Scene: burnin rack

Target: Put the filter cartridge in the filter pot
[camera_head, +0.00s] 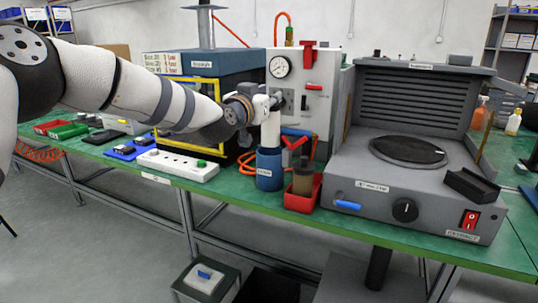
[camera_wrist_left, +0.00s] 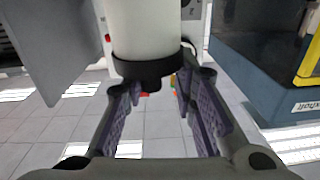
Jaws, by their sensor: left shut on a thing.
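The filter cartridge (camera_head: 271,130) is a white upright cylinder in the head view. My left gripper (camera_head: 274,102) is shut on its upper end. In the left wrist view, the cartridge (camera_wrist_left: 146,28) with its black end band lies between the fingers of my left gripper (camera_wrist_left: 160,100). The blue filter pot (camera_head: 269,172) stands at the front edge of the green bench, directly below the cartridge. The cartridge's lower end meets the pot's rim in the picture; I cannot tell whether it is inside the mouth. My right gripper is not in view.
A red tray (camera_head: 303,196) with a brownish cylinder stands just right of the pot. A white power strip (camera_head: 178,165) lies to the left. A gauge panel (camera_head: 298,85) rises behind, and a grey hotplate unit (camera_head: 365,185) fills the right side.

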